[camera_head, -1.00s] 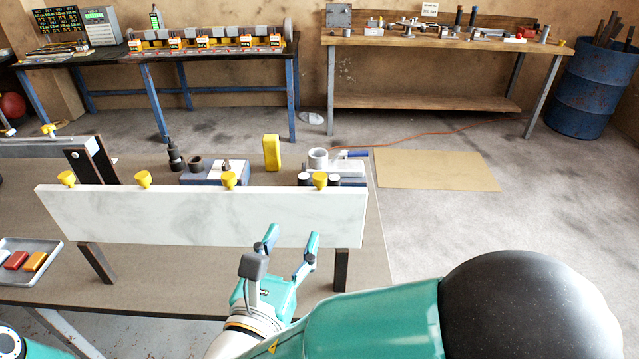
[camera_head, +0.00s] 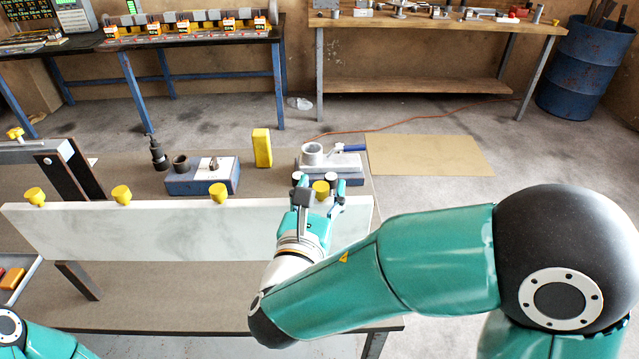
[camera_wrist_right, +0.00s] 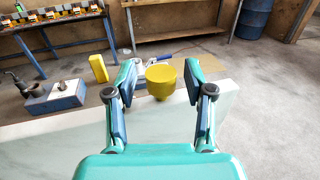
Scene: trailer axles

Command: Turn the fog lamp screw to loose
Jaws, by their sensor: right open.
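Several yellow screw knobs stand along the top edge of a white marbled panel (camera_head: 130,236): a left one (camera_head: 35,197), one beside it (camera_head: 121,195), one further right (camera_head: 218,194) and the rightmost (camera_head: 321,188). No label tells which is the fog lamp screw. My right gripper (camera_head: 319,183) is open at the rightmost knob, its fingers on either side. In the right wrist view the knob (camera_wrist_right: 161,80) sits between the open fingers (camera_wrist_right: 160,76), with gaps on both sides. My left gripper is out of view; only part of its arm shows at the lower left.
Behind the panel are a blue block (camera_head: 204,178), a yellow block (camera_head: 262,148) and a fixture with a grey ring (camera_head: 313,153). A tray (camera_head: 20,275) lies at the left. Floor to the right of the table is clear around a tan mat (camera_head: 430,155).

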